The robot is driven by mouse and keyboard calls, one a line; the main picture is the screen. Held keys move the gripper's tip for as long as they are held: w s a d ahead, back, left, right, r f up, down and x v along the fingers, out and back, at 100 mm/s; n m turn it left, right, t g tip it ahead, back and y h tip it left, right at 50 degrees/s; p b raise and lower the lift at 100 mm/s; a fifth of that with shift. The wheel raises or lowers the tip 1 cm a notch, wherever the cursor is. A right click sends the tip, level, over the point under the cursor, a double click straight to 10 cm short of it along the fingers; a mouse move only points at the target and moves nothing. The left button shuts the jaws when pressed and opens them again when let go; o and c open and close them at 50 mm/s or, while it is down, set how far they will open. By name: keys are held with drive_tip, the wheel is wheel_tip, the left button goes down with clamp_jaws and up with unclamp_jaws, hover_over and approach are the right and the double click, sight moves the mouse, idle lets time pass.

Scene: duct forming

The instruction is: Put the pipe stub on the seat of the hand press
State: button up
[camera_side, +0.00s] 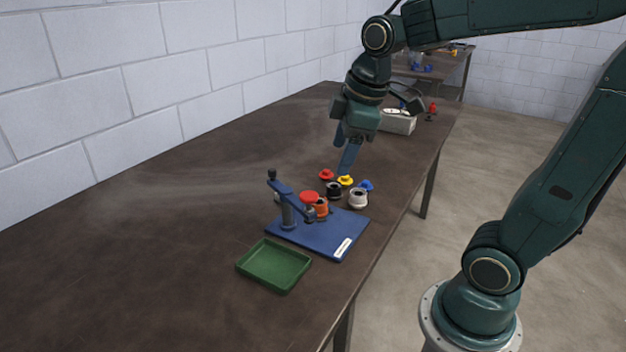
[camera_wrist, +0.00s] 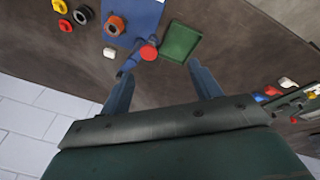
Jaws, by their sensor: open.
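The hand press stands on a blue base plate (camera_side: 325,235), with a grey-blue column (camera_side: 287,212), a lever arm and a red round pad (camera_side: 309,197). An orange pipe stub (camera_side: 320,208) with a dark bore stands beside the press head, partly hidden by it. It also shows at the plate's left edge in the wrist view (camera_wrist: 106,27). I cannot tell whether it is on the seat; the seat is not clearly seen. A black stub (camera_side: 333,192) and a white stub (camera_side: 358,201) stand behind the plate. My gripper (camera_side: 344,158) is open and empty above and behind them.
Red (camera_side: 326,175), yellow (camera_side: 345,180) and blue (camera_side: 366,185) flanged pieces lie behind the stubs. An empty green tray (camera_side: 273,266) lies in front of the plate. A pale bin (camera_side: 398,124) stands farther back. The table's left side is clear.

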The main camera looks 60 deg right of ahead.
drive_tip(key=s+a+m+t, duration=0.1)
drive_tip(key=s+a+m, duration=0.1)
drive_tip(key=s, duration=0.3)
drive_tip(key=s+a+m+t, duration=0.1)
drive_tip(key=s+a+m, duration=0.1)
drive_tip(key=s+m, duration=0.2)
drive_tip(key=shift+s+a+f+m+y, duration=0.3)
drive_tip(key=shift+s+a+f+m, duration=0.1)
drive_tip(key=shift+s, duration=0.35)
